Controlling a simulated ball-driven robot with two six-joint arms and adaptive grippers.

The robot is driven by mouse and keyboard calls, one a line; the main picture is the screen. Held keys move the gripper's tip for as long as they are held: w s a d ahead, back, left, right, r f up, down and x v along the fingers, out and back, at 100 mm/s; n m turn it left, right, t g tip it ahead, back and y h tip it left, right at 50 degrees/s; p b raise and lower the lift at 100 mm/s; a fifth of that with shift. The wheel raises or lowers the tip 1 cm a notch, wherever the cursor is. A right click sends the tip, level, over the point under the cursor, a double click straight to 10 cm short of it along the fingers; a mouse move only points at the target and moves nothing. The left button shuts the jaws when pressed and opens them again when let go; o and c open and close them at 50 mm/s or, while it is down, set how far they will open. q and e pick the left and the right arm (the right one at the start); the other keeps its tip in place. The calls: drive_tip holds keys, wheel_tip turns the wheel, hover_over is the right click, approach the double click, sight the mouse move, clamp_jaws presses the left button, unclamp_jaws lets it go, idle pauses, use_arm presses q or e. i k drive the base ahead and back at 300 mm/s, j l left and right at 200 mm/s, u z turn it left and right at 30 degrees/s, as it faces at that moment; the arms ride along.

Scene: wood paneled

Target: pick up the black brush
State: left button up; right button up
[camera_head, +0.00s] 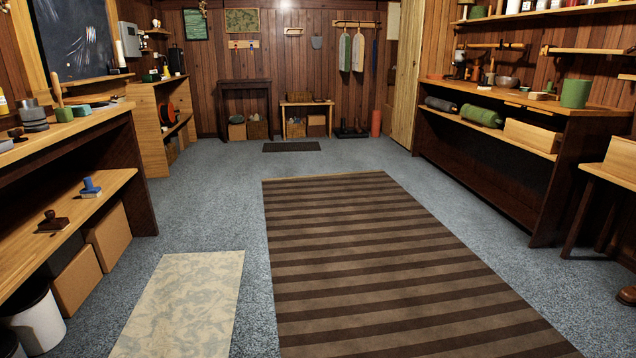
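I cannot clearly make out a black brush. A small dark object (17,134) lies on the left workbench top near the picture's left edge, too small to identify. A dark brown object with an upright handle (52,222) stands on the bench's lower shelf, beside a blue-handled one (90,188). Neither of my grippers is in view.
The left workbench (75,128) and the right counter (520,100) flank the room. A striped rug (375,260) and a pale patterned mat (185,305) lie on open blue-grey carpet. Boxes (108,237) and a white bin (38,322) stand under the left bench.

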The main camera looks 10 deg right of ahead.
sight(484, 85)
drive_tip(key=i+l+z, duration=0.2)
drive_tip(key=i, duration=0.3)
drive_tip(key=i+j+z, duration=0.1)
drive_tip(key=i+z, duration=0.15)
drive_tip(key=i, duration=0.25)
drive_tip(key=i+j+z, duration=0.2)
drive_tip(key=i, duration=0.3)
drive_tip(key=i+j+z, duration=0.1)
drive_tip(key=i+z, duration=0.15)
drive_tip(key=i, duration=0.25)
drive_tip(key=i+j+z, duration=0.2)
drive_tip(key=i, duration=0.3)
drive_tip(key=i+l+z, duration=0.2)
drive_tip(key=i, duration=1.5)
drive_tip(key=i+j+z, duration=0.2)
drive_tip(key=i, duration=1.5)
drive_tip(key=l, duration=0.1)
